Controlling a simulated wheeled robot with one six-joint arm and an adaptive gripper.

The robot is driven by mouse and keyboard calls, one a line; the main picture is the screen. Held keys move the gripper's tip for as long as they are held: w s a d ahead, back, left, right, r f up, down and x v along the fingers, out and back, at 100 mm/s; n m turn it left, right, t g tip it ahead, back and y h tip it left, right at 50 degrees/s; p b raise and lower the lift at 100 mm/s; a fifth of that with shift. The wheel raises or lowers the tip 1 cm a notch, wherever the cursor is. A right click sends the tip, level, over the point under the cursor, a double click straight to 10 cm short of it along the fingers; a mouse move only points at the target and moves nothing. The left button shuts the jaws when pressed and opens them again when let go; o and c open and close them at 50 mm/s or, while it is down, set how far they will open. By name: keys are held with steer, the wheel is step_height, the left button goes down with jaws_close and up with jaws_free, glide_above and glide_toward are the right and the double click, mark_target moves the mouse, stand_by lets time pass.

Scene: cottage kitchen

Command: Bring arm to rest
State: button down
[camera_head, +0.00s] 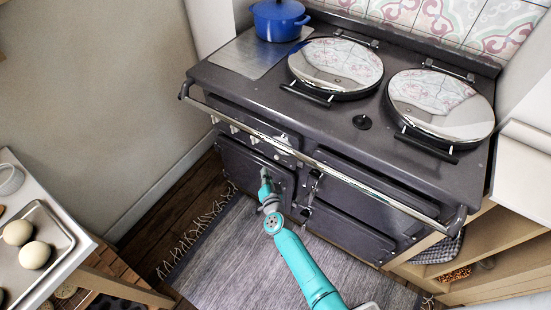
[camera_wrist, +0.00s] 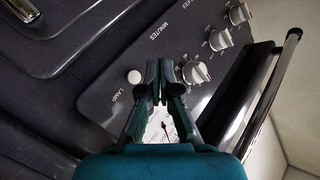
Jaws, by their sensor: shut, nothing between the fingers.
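My teal arm reaches up from the bottom of the head view toward the front of the dark range cooker (camera_head: 345,185). My gripper (camera_head: 264,172) is in front of the cooker's left door. In the wrist view my gripper (camera_wrist: 159,82) is shut and empty, its dark fingertips together. I cannot tell from these views whether the fingertips touch the panel.
A chrome rail (camera_head: 325,168) runs along the cooker's front, above my gripper. A blue pot (camera_head: 279,20) stands on the back left of the cooktop. A fringed rug (camera_head: 225,262) covers the floor.

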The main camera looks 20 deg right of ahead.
steer(key=shift+s+a, duration=0.3)
steer(key=shift+a, duration=0.15)
steer(key=s+d+r+n+y, duration=0.1)
steer(key=s+r+n, duration=0.1)
steer(key=s, duration=1.3)
steer(key=s+d+r+n, duration=0.1)
steer(key=s+d+n, duration=0.1)
steer(key=s, duration=1.3)
steer(key=s+r+n+g+y, duration=0.1)
steer(key=s+r+n, duration=0.4)
steer(key=s+r, duration=1.6)
steer(key=shift+s+a+r+y, duration=0.2)
steer(key=shift+a+r+y, duration=0.1)
steer(key=shift+a+r, duration=0.1)
